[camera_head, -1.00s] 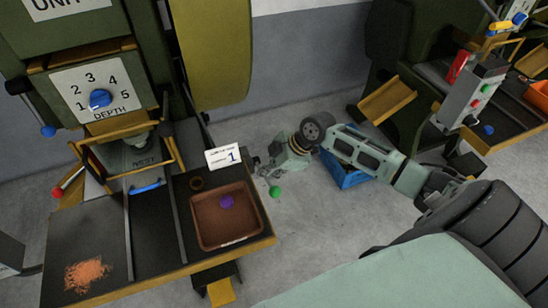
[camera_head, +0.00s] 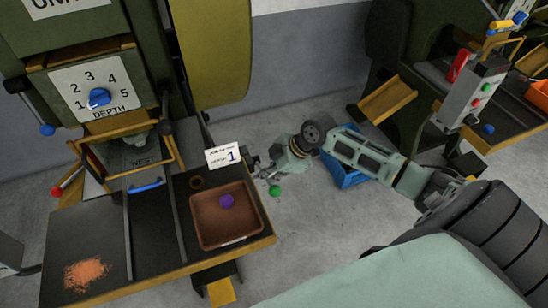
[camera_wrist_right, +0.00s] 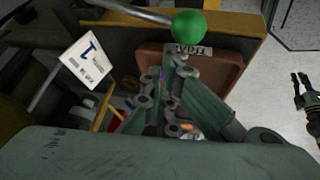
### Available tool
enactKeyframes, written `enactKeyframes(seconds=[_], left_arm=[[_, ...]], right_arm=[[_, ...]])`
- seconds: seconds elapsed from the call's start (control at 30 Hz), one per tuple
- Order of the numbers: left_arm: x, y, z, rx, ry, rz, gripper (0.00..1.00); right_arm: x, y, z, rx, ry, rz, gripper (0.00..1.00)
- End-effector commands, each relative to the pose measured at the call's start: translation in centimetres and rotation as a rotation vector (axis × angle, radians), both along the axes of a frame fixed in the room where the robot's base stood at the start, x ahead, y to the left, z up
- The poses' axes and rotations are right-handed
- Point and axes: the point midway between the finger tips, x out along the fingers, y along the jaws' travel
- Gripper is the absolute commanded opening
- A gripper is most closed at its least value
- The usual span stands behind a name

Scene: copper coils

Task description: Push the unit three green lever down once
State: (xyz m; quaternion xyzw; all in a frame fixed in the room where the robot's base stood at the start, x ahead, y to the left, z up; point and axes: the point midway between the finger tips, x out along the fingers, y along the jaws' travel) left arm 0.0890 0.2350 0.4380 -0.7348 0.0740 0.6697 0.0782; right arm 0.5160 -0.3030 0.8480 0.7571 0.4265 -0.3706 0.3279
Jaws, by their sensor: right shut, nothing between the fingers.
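The green lever's round knob (camera_head: 275,191) is beside the right edge of the press bench; it also shows in the right wrist view (camera_wrist_right: 189,26), on a grey rod. My right gripper (camera_head: 262,171) is next to the knob, just above and left of it in the head view. In the right wrist view its closed fingertips (camera_wrist_right: 178,62) are just below the knob, with nothing between them. Whether they touch the knob I cannot tell. A dark two-fingered gripper, apparently my left one (camera_wrist_right: 301,92), shows open at the right edge of that view. The unit sign (camera_head: 68,5) is cut off.
A brown tray (camera_head: 213,238) with a purple knob (camera_head: 227,201) lies on the bench. A card marked 1 (camera_head: 223,156) stands close to the right gripper. A blue crate (camera_head: 343,178) is on the floor behind my right arm.

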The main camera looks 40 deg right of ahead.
Motion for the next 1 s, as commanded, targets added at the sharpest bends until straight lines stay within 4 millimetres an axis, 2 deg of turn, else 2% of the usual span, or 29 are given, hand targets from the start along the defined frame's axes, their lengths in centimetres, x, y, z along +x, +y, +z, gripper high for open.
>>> enactKeyframes(seconds=[0.57,1.0], left_arm=[[-0.02,-0.02,-0.01,0.0,0.0,0.0,0.0],[-0.03,0.01,-0.19,0.0,0.001,0.001,0.0]], right_arm=[[0.0,0.0,-0.01,0.0,0.0,0.0,0.0],[-0.31,0.07,-0.8,0.0,0.0,0.0,0.0]])
